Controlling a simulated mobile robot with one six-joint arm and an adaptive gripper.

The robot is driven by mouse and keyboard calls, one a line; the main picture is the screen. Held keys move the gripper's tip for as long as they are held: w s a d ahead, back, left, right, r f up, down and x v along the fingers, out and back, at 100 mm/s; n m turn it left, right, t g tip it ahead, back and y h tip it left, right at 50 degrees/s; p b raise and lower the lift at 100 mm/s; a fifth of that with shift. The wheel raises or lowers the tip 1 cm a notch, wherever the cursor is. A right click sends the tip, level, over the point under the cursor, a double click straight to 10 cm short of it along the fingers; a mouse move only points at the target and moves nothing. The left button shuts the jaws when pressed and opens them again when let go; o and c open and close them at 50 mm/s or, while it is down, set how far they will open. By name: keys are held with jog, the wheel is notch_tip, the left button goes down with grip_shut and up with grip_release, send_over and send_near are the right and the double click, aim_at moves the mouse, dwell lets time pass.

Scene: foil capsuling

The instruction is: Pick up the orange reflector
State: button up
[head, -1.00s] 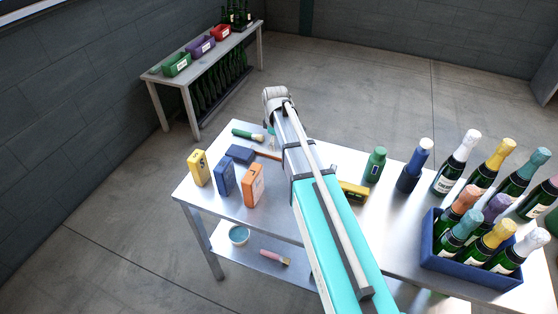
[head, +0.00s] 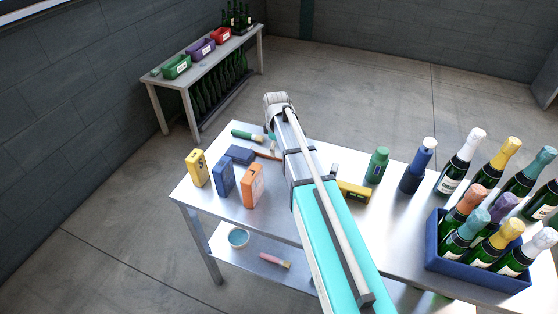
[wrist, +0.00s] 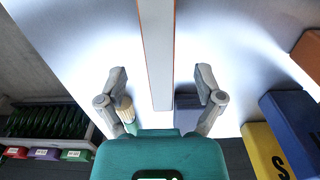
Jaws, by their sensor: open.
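The likely orange reflector is a long flat bar with orange edges and a pale top (wrist: 157,50). It lies on the table and runs between my fingers in the wrist view. In the head view a short orange length of it (head: 268,155) shows left of my arm; the rest is hidden behind the arm. My gripper (wrist: 162,82) is open, with one finger on each side of the bar and no visible contact. The height of the fingers above the bar is unclear. The fingers are hidden in the head view.
Upright yellow (head: 197,168), blue (head: 223,177) and orange (head: 251,186) boxes stand left of my arm. A lying blue block (head: 239,154) and a green brush (head: 247,135) are close to the bar. Several bottles and a blue crate (head: 470,273) fill the right side.

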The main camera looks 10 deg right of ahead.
aim_at(277, 154)
jog(key=shift+w+f+b, duration=0.1)
jog(key=shift+f+b, duration=1.15)
jog(key=shift+f, duration=0.3)
grip_shut()
